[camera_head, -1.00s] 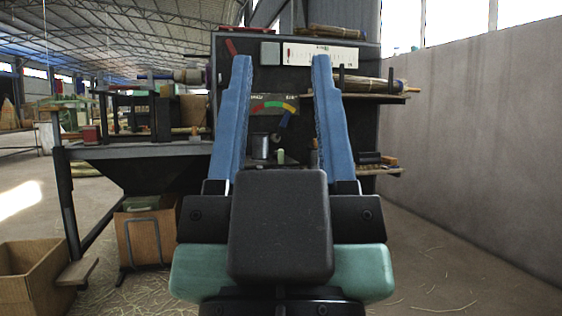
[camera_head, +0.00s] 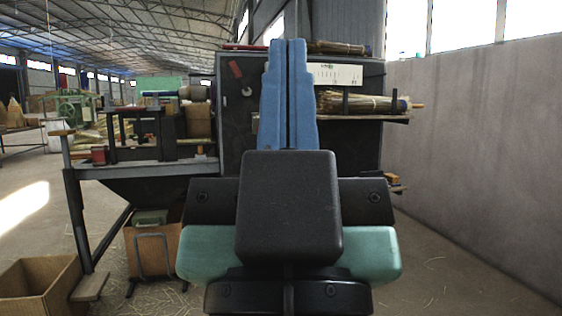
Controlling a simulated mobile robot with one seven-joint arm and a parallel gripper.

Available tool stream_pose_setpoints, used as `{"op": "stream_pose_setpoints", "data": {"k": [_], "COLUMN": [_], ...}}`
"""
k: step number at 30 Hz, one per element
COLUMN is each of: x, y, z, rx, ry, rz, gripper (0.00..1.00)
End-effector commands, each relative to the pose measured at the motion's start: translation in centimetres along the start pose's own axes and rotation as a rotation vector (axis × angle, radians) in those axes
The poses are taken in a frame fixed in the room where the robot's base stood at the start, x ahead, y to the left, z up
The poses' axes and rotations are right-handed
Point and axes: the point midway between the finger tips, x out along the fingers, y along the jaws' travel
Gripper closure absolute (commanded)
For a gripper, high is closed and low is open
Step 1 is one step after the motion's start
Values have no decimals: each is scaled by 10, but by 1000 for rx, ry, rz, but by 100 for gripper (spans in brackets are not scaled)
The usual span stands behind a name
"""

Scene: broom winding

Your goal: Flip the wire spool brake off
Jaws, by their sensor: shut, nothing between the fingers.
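My gripper (camera_head: 288,46) is in the middle of the view, its two blue fingers pressed together and pointing up at the dark back panel (camera_head: 350,135). Nothing shows between them. The wire spool and its brake cannot be made out now; the fingers and gripper body cover the middle of the panel.
A workbench (camera_head: 150,168) with a dark frame stands at left, boxes below it. An open cardboard box (camera_head: 40,280) is on the floor at lower left. A broom (camera_head: 365,103) lies on a shelf at right. Floor at right, beside the grey wall (camera_head: 470,150), is mostly clear.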

Motion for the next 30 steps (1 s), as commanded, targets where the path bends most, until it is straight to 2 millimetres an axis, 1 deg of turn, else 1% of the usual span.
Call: {"op": "stream_pose_setpoints", "data": {"k": [1, 9, 12, 15, 17, 30], "x": [27, 92, 110, 120, 122, 120], "y": [0, 0, 0, 1, 1, 1], "z": [-25, -87, -104, -114, -116, -114], "rx": [1, 4, 5, 6, 6, 6], "ry": [0, -1, -1, -1, -1, -2], "rz": [0, 0, -1, -1, -1, -1], "gripper": [100, 100, 100, 100, 100, 100]}}
